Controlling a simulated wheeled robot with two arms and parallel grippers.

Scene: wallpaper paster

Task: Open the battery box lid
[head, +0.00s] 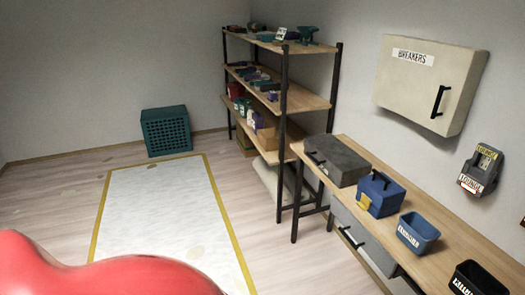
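No label in view reads as battery box, so I cannot tell for certain which box it is. A blue box (378,197) with a dark top handle and a yellow front patch stands on the wooden bench (437,208); its lid looks shut. Behind it on the bench is a dark grey case (337,158) with a black handle on its lid, which also looks shut. Neither of my grippers is in view.
A blue open bin (418,232) and a black open bin (478,279) stand nearer on the bench. A breakers cabinet (425,85) hangs above. A shelf rack (285,105) stands behind. A yellow-edged white mat (165,215) covers clear floor. A smooth red shape fills the lower left.

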